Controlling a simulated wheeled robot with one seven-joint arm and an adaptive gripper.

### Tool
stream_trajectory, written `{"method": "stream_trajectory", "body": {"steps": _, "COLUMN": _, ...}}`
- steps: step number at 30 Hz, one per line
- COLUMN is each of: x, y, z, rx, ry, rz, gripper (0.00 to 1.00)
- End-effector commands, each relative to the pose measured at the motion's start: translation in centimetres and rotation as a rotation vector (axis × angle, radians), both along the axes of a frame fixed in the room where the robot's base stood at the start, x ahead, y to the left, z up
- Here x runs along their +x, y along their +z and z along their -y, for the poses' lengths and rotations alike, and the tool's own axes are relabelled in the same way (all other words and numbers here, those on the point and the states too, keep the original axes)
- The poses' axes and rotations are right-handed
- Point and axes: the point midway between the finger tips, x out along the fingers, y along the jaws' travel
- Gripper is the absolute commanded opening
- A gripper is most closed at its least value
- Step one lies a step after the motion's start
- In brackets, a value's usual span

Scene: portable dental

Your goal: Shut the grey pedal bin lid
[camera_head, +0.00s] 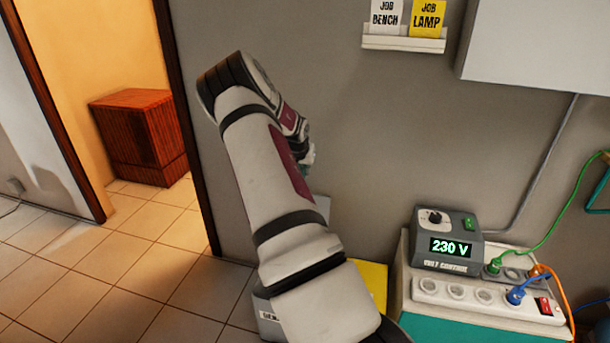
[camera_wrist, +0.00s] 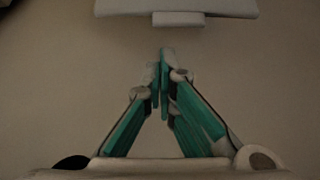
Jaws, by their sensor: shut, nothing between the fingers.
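The grey pedal bin (camera_head: 264,301) stands low behind my arm in the head view. Only a strip of its body with part of a label shows; my arm hides most of it. A pale panel with a small tab (camera_wrist: 178,19) at the top of the wrist view looks like its lid, but I cannot be sure, nor tell its angle. My gripper (camera_wrist: 164,55) has its green-padded fingers together and empty, apart from that panel in the picture. In the head view it is mostly hidden behind my wrist.
A yellow surface (camera_head: 373,282) shows right of my arm. Further right, a voltage unit (camera_head: 447,246) and a socket strip (camera_head: 480,294) with cables sit on a bench. A small card shelf (camera_head: 403,42) hangs on the wall. Tiled floor and a doorway lie left.

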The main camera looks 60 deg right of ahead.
Motion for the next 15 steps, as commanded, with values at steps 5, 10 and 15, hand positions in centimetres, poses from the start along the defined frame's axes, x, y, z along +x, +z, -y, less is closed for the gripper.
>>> {"method": "stream_trajectory", "body": {"steps": 5, "x": 0.5, "y": -3.1, "z": 1.5, "rx": 0.002, "ry": -0.001, "rz": -0.003, "gripper": 0.0}}
{"method": "stream_trajectory", "body": {"steps": 10, "x": 1.0, "y": -5.4, "z": 2.8, "rx": 0.002, "ry": 0.0, "rz": -0.002, "gripper": 0.0}}
{"method": "stream_trajectory", "body": {"steps": 15, "x": 1.3, "y": -6.7, "z": 3.5, "rx": 0.002, "ry": 0.001, "rz": -0.001, "gripper": 0.0}}
